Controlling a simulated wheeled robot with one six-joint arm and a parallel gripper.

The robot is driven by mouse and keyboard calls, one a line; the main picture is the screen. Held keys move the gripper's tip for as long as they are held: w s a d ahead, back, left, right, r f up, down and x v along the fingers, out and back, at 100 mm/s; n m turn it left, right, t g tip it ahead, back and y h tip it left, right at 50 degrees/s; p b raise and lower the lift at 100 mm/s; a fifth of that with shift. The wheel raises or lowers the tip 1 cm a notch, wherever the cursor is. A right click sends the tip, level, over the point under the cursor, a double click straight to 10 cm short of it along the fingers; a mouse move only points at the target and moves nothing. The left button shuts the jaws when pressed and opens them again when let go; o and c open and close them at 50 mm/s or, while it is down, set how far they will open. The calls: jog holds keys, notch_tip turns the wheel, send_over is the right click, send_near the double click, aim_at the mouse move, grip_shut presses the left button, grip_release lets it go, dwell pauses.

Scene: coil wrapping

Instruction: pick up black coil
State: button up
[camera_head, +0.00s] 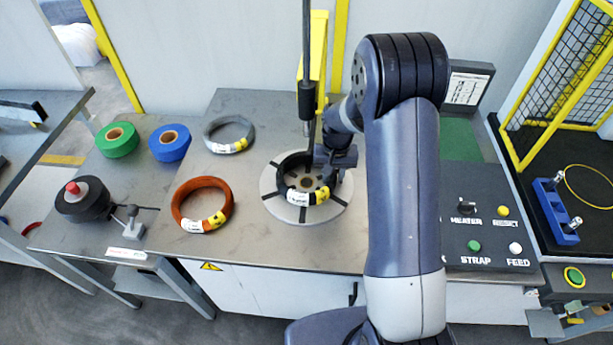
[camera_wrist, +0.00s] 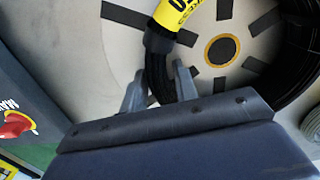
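The black coil (camera_head: 293,165) lies on a round light-grey turntable (camera_head: 278,208) with dark radial slots, in the middle of the bench. It carries a white, yellow and black label facing the front. My gripper (camera_head: 336,170) is at the coil's right side, low over the turntable, partly hidden by my arm. In the wrist view, the fingers of my gripper (camera_wrist: 159,72) stand one on each side of the black strand (camera_wrist: 158,83), very close to it. Whether both fingers press on the strand is not clear. The yellow label (camera_wrist: 178,14) is just beyond the fingertips.
An orange coil (camera_head: 180,203) and a grey coil (camera_head: 217,145) lie left of the turntable. Green (camera_head: 120,149) and blue (camera_head: 172,154) tape rolls are farther left. A dark vertical rod (camera_head: 307,70) hangs behind the coil. A button panel (camera_head: 483,225) is at the right.

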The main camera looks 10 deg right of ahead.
grip_shut()
jog(key=shift+r, duration=0.1)
dwell(0.9)
